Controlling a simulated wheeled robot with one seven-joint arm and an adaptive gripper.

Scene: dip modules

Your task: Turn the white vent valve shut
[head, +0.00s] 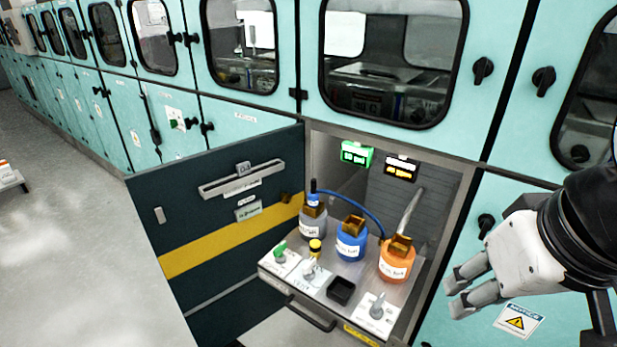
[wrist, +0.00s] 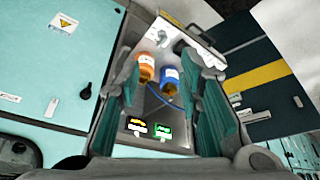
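Three small valves with labels sit on the front of a pulled-out metal tray (head: 338,268). My gripper (head: 456,292) is right of the tray, apart from all valves. Its fingers are spread and empty, also in the wrist view (wrist: 163,62).
Grey, blue (head: 351,240) and orange (head: 397,262) bottles stand behind the valves, with a blue hose. A black square cup (head: 341,291) sits between valves. A dark open door (head: 215,220) bounds the left. Green (head: 356,153) and amber displays hang above.

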